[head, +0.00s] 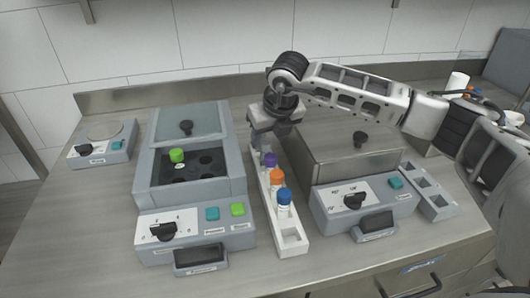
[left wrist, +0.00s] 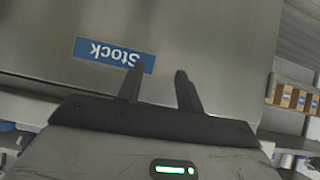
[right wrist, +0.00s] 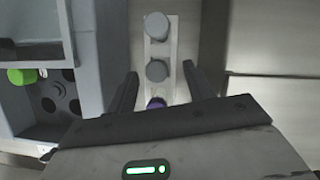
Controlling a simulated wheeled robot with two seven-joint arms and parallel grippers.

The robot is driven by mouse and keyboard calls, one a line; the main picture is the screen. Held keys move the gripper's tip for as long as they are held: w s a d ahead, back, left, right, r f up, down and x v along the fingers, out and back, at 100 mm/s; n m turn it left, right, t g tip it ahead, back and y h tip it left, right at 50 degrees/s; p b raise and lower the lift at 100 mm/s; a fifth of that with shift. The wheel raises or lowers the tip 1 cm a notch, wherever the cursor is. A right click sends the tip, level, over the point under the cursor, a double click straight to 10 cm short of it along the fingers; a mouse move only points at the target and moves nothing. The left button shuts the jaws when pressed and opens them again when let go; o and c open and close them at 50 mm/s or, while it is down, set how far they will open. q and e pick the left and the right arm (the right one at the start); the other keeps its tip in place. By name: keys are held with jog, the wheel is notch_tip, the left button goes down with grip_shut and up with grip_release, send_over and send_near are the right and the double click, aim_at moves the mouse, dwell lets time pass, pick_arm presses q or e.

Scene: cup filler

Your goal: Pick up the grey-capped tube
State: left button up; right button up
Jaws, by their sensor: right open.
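Two grey-capped tubes stand upright in the narrow white rack; the right wrist view shows the far cap (right wrist: 157,26) and the nearer cap (right wrist: 156,70). In the head view my right gripper and wrist hide them. My right gripper (right wrist: 160,75) is open over the back part of the rack, its fingers on either side of the row, with the nearer grey cap between the tips. I cannot tell its height above the cap. A purple cap (right wrist: 156,102) shows just below, partly hidden by my gripper. My left gripper (left wrist: 160,72) is open and empty.
The rack (head: 291,238) also holds purple (head: 270,160), orange (head: 277,177) and blue (head: 284,197) caps. A centrifuge (head: 190,190) with a green-capped tube (head: 176,155) stands left, a lidded box (head: 350,160) right. The left wrist view shows a "Stock" label (left wrist: 113,54) on a metal front.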

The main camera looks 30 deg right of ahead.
aim_at(264, 149)
jog(key=x, duration=0.2)
jog(key=p+x, duration=0.1)
jog(key=x, duration=0.2)
jog(key=shift+a+f, duration=0.25)
jog(key=shift+f, duration=0.1)
jog(key=shift+c, duration=0.3)
jog(key=c, duration=1)
